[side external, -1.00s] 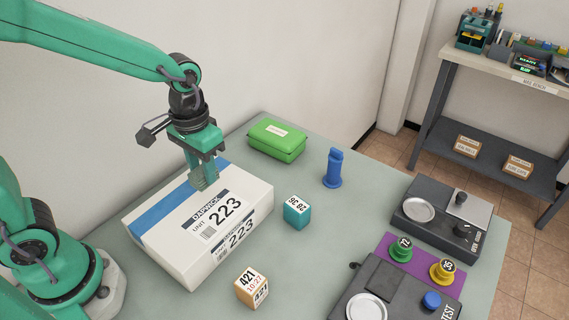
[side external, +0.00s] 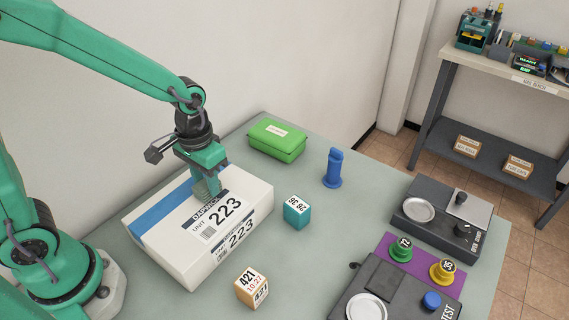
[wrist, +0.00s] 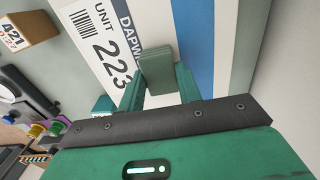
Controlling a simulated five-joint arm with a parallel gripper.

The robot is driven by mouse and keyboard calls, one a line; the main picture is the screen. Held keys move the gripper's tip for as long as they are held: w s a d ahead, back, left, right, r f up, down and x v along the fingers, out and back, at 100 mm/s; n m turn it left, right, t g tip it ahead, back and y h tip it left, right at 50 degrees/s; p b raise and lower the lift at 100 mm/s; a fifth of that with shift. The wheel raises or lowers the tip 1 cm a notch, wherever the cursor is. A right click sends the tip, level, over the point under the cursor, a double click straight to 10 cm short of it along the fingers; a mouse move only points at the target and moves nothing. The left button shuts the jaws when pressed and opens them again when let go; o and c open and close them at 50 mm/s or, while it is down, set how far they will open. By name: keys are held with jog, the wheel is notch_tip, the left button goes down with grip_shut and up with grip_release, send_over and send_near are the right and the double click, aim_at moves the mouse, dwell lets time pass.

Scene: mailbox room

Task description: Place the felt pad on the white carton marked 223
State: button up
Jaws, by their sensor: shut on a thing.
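The white carton marked 223 (side external: 176,242) lies on the table in front of my arm, with a blue stripe and a printed label on its top. It also fills much of the wrist view (wrist: 200,20). My gripper (side external: 206,182) points down over the top of the carton, by the label's edge. In the wrist view my gripper (wrist: 158,84) is shut on the felt pad (wrist: 157,66), a grey-green block between the fingers. The pad is at or just above the carton's top; I cannot tell whether it touches.
A green box (side external: 277,140), a blue post (side external: 333,168), a teal cube (side external: 297,212) and an orange-edged cube (side external: 252,286) stand around the carton. Dark scales (side external: 440,218) and a purple mat (side external: 425,268) with stamps are at the right.

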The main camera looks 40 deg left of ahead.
aim_at(202, 184)
jog(key=o, duration=1)
jog(key=shift+f, duration=0.1)
jog(key=shift+c, duration=0.2)
notch_tip(202, 184, up, 12)
jog(key=shift+r, duration=0.2)
dwell(0.5)
jog(key=s+a+r+t, duration=0.3)
jog(key=s+a+t, duration=0.2)
jog(key=s, duration=0.3)
jog(key=shift+s+a+t, duration=0.3)
jog(key=shift+a, duration=0.2)
